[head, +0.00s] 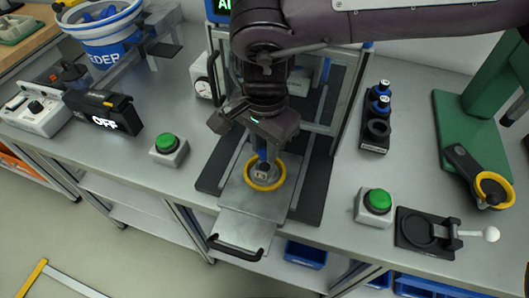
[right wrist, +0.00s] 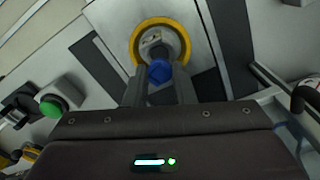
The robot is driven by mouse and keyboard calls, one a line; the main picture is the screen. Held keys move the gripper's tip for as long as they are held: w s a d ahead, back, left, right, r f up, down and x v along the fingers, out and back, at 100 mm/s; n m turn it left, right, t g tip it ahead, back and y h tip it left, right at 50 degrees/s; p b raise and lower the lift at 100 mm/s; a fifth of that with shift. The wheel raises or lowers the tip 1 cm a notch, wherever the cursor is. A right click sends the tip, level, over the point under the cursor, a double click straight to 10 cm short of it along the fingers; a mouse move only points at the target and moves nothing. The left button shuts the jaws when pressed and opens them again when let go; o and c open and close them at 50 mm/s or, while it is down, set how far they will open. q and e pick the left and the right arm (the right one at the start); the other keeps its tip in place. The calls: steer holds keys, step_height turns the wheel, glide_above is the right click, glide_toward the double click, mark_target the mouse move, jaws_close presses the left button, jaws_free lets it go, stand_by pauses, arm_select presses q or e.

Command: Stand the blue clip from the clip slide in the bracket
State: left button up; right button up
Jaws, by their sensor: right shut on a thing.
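My right gripper (head: 266,150) is shut on a blue clip (right wrist: 159,71). Its fingers point down over the metal plate. In the head view only a little of the blue shows between the fingers. Right below is a grey bracket-like part (right wrist: 153,43) inside a yellow ring (head: 252,184) on the plate (head: 231,190). The clip overlaps the near edge of this part in the right wrist view; I cannot tell whether they touch. My left gripper is not in view.
Green buttons (head: 167,143) and (head: 378,201) flank the plate. A black rack (head: 374,143) with blue-topped pieces stands to the right, a black toggle fixture (head: 415,231) at front right. A blue-striped feeder bucket (head: 105,51) is at back left. A metal frame (head: 351,104) rises behind the gripper.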

mark_target(265, 150)
steer(key=shift+f, duration=1.55)
steer(key=o, duration=1)
steer(key=shift+f, duration=0.1)
steer(key=shift+c, duration=0.2)
step_height(265, 150, up, 12)
steer(key=shift+r, duration=0.2)
